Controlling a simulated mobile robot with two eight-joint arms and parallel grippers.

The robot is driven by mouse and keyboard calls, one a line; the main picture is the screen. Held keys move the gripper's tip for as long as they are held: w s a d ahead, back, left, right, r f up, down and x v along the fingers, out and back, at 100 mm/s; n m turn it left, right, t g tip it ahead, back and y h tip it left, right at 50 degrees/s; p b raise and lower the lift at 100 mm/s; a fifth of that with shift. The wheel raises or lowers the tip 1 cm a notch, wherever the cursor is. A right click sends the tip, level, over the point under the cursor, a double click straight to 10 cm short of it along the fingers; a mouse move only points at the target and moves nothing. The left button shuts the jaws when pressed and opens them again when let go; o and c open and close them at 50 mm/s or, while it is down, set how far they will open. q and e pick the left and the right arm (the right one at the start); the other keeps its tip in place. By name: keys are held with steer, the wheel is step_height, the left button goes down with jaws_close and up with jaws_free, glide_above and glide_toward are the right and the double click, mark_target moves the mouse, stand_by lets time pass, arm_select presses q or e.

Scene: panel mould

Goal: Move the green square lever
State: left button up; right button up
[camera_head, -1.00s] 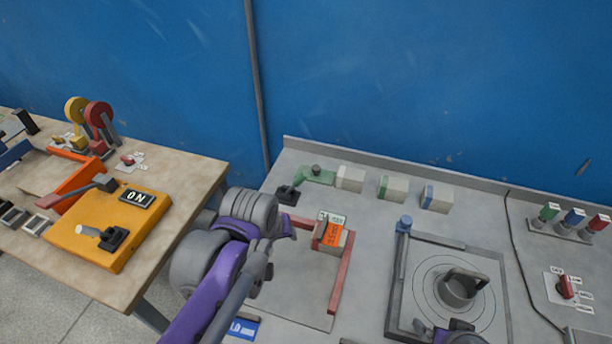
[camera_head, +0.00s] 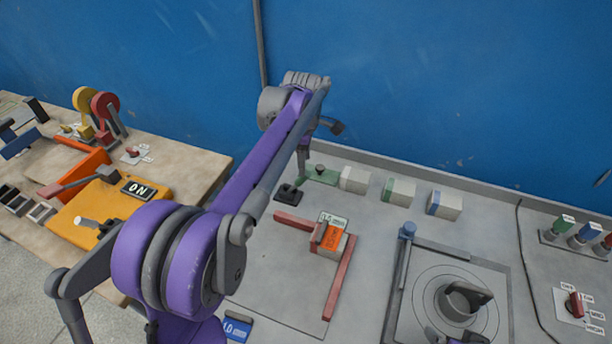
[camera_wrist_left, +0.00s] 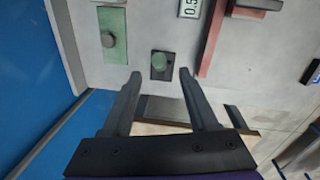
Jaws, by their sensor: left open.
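A small dark square base with a round green knob (camera_wrist_left: 158,62) lies just beyond my left fingertips in the left wrist view. In the head view the dark square base (camera_head: 288,194) sits at the table's back left, beside a green plate (camera_head: 320,176) with a grey knob. That plate also shows in the left wrist view (camera_wrist_left: 112,38), left of the square base. My left gripper (camera_wrist_left: 160,74) is open and empty, its fingertips either side of the green knob in the picture. In the head view my left gripper (camera_head: 301,172) hangs low near it, partly hidden.
A red frame (camera_head: 338,285) with an orange-labelled block (camera_head: 331,236) stands just in front. A round fixture (camera_head: 462,300) is further right. A blue wall (camera_head: 450,80) stands close behind; a yellow box (camera_head: 85,215) is left.

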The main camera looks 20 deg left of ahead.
mark_target(298, 182)
arm_select(q)
steer(key=f, duration=0.7)
steer(key=shift+w, duration=0.4)
jaws_close()
stand_by(0.9)
